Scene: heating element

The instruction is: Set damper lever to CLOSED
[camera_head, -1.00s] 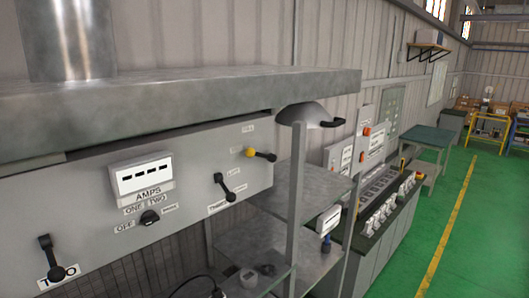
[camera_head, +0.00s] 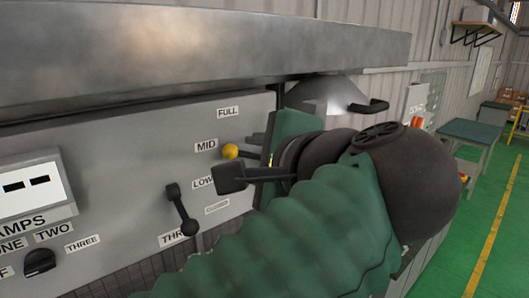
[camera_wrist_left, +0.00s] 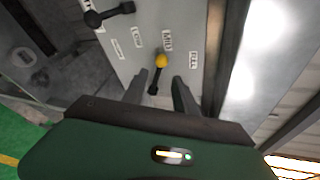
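The damper lever is a black lever with a yellow knob (camera_head: 230,151) on the grey panel. The knob is beside the MID label (camera_head: 206,145), between FULL (camera_head: 228,112) above and LOW (camera_head: 203,182) below. The lowest label, by the CLOSED place (camera_head: 217,207), is small and blurred. My left gripper (camera_head: 244,160) is at the lever, its fingers pointing to the panel and hiding the lever's base in the head view. In the left wrist view the gripper (camera_wrist_left: 160,80) is open, with the lever (camera_wrist_left: 154,84) between its fingers; contact cannot be told. My right gripper is out of view.
A black switch lever (camera_head: 181,210) is just below left of my gripper, above a partly hidden THREE label. A metal shelf (camera_head: 200,50) overhangs the panel. A metal hood with a black handle (camera_head: 370,106) is at the right. An amps meter (camera_head: 30,190) is at the left.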

